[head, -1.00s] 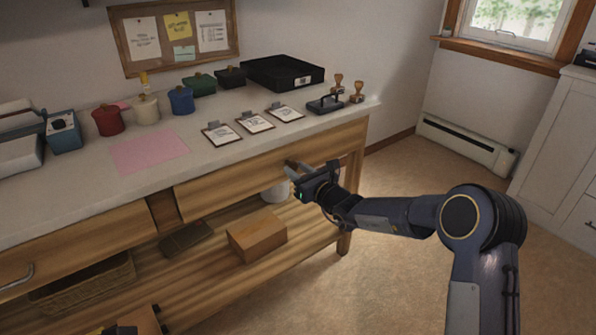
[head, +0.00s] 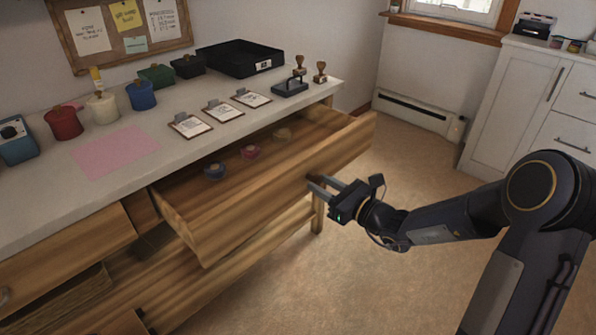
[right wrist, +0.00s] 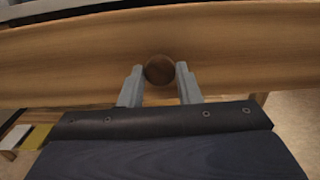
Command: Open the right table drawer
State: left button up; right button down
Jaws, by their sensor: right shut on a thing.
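The right table drawer (head: 270,192) is pulled well out from under the white tabletop in the head view. Several small round items, blue, pink and tan, lie inside it. My right gripper (head: 318,187) is at the drawer's front, its fingers reaching the middle of the front panel. In the right wrist view the two fingers close on the sides of a round brown knob (right wrist: 159,70) on the wooden drawer front (right wrist: 230,50). My left gripper is not in view.
On the tabletop (head: 40,205) stand red, white, blue and green pots, a black tray (head: 240,60), clipboards (head: 222,111) and stamps (head: 320,72). The floor (head: 420,160) right of the table is clear up to a white cabinet (head: 510,105).

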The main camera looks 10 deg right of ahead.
jog(key=v, duration=1)
jog(key=shift+p, duration=0.4)
jog(key=c, duration=1)
grip_release()
jog(key=shift+c, duration=0.2)
jog(key=p+v, duration=0.1)
jog(key=v, duration=0.6)
jog(key=shift+s+d+p, duration=0.25)
jog(key=shift+s+p, duration=0.05)
